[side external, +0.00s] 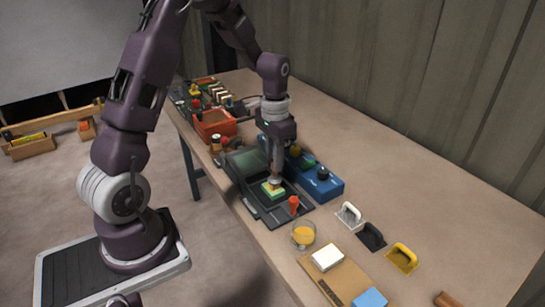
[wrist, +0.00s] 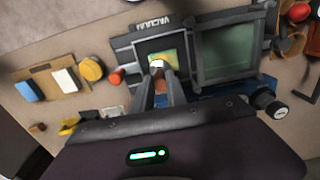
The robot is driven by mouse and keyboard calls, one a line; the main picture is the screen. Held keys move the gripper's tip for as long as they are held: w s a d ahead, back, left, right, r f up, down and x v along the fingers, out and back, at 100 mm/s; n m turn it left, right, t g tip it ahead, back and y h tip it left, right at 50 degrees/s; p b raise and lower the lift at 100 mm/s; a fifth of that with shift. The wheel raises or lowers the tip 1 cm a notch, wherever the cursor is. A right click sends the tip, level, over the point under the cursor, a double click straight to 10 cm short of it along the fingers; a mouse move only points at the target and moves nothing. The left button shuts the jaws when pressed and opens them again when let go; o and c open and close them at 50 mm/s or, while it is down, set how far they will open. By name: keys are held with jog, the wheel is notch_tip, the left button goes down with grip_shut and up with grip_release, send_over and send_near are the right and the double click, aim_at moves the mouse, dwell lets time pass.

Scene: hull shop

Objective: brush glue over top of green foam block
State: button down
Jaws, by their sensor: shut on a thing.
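The green foam block (side external: 272,191) lies on the black bed of the vacuum former. Its top shows yellow patches over green in the wrist view (wrist: 168,57). My gripper (side external: 276,177) is right above the block, pointing down, with its fingers closed on a brush. The brush's pale tip (wrist: 157,64) shows between the fingers, over the block's top; the fingers hide most of the brush. I cannot tell whether the tip touches the block. A clear glass of yellow-orange glue (side external: 303,236) stands to the right of the vacuum former; it also shows in the wrist view (wrist: 91,69).
The vacuum former's frame (wrist: 226,54) stands beside the block, with an orange-red knob (side external: 293,203) at the near corner. A blue box (side external: 326,187) is behind. A board (side external: 335,282) with white and blue blocks lies right.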

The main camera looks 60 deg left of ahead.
jog(key=shift+d, duration=0.7)
jog(key=a, duration=0.4)
jog(key=shift+a, duration=0.2)
jog(key=shift+r, duration=0.1)
notch_tip(320, 180, up, 6)
jog(key=shift+f, duration=0.1)
dwell(0.6)
dwell(0.4)
